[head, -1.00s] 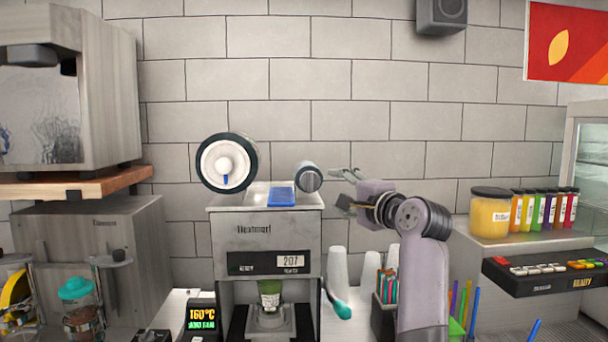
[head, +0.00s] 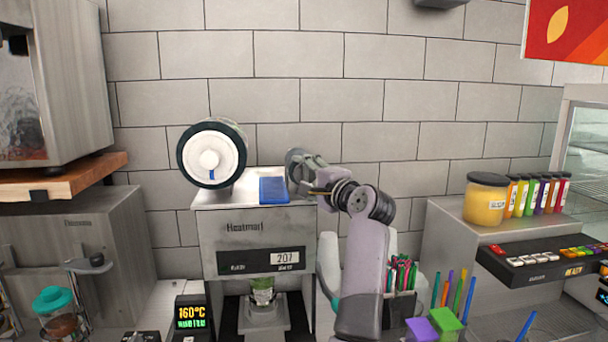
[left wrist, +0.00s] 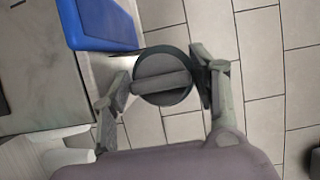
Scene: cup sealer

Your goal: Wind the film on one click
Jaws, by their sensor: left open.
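The cup sealer (head: 228,226) is a grey box with a display reading 207. A large white film reel (head: 208,153) with a dark rim and a blue mark sits at its upper left. A small dark round winding knob (head: 293,158) is at the upper right, partly hidden by my left gripper (head: 303,172). In the left wrist view, the knob (left wrist: 163,70) has a raised bar across its face. My left gripper (left wrist: 157,92) is open, with one finger on each side of the knob. I cannot tell whether the fingers touch it. My right gripper is out of view.
A blue panel (head: 273,190) lies on the sealer top, close to the knob. A cup (head: 263,291) sits in the sealer's opening. A heater display (head: 194,314) stands front left.

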